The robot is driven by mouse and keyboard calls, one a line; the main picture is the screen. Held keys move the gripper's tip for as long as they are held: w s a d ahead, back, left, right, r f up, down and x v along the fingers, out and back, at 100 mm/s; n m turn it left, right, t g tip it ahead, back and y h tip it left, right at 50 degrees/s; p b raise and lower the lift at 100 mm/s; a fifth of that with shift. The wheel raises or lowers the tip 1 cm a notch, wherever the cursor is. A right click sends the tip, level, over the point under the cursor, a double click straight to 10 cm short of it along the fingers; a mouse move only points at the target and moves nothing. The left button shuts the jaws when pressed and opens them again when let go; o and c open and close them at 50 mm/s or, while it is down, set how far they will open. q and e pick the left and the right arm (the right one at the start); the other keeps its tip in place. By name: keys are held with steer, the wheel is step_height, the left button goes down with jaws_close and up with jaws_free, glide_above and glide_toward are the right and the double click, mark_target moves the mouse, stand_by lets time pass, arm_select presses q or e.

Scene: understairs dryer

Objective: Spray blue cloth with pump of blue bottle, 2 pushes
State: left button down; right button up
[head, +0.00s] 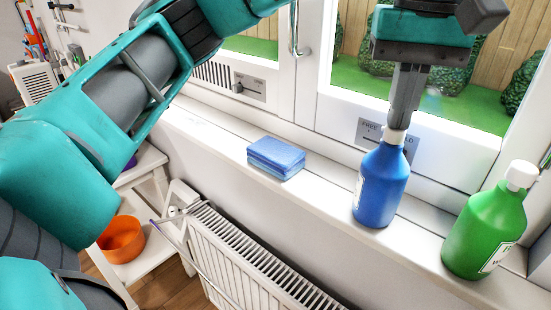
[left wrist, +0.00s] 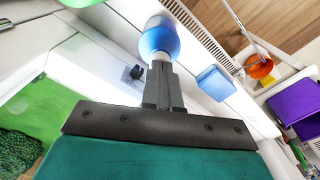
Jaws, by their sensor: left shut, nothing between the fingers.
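The blue bottle (head: 380,185) stands upright on the white windowsill. My left gripper (head: 397,122) points straight down with its shut fingertips at the white pump top (head: 393,136) of the bottle; nothing is between the fingers. In the left wrist view the gripper (left wrist: 161,66) covers most of the pump, with the blue bottle (left wrist: 158,36) beyond it. The folded blue cloth (head: 275,157) lies on the sill to the left of the bottle, apart from it; it also shows in the left wrist view (left wrist: 215,82). My right gripper is not in view.
A green bottle (head: 485,230) with a white pump stands on the sill to the right of the blue one. A white radiator (head: 255,265) is below the sill. An orange bowl (head: 121,240) sits on a white shelf at the left. The window is close behind the bottles.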

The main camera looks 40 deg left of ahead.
arm_select(q)
steer(key=shift+r+p, duration=1.2)
steer(key=shift+r, duration=0.05)
steer(key=shift+f, duration=0.2)
steer(key=shift+f+b, duration=0.85)
steer(key=shift+f, duration=0.25)
steer(key=shift+r, duration=0.1)
steer(key=shift+r+p, duration=1)
steer(key=shift+r, duration=0.15)
